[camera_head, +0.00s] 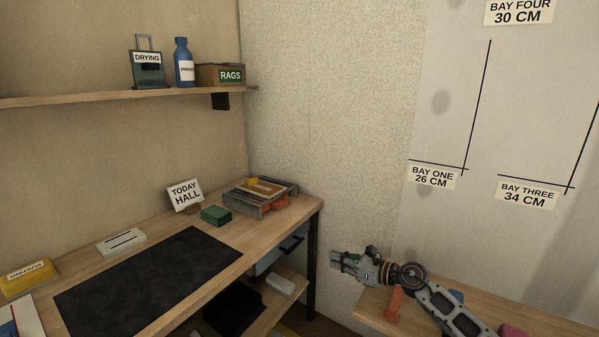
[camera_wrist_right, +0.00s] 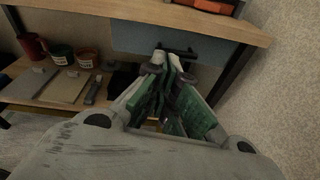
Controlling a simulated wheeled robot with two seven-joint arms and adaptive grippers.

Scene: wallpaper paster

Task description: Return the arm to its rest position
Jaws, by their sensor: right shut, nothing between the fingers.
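My right gripper (camera_head: 345,260) shows in the head view at the lower middle, at the end of my right arm, which comes in from the lower right. It is shut and empty, pointing left toward the end of the workbench. In the right wrist view its fingers (camera_wrist_right: 163,85) meet in front of a blue-grey drawer (camera_wrist_right: 170,40) under the bench top. The gripper looks apart from the bench, in the gap between it and the right-hand table. My left arm and gripper are not in view.
The workbench (camera_head: 250,235) holds a dark mat (camera_head: 150,280), a green block (camera_head: 215,214) and a tray (camera_head: 260,196). An orange-handled tool (camera_head: 394,305) lies on the right table (camera_head: 360,302), below my arm. A lower shelf (camera_wrist_right: 30,100) holds cups and flat tools.

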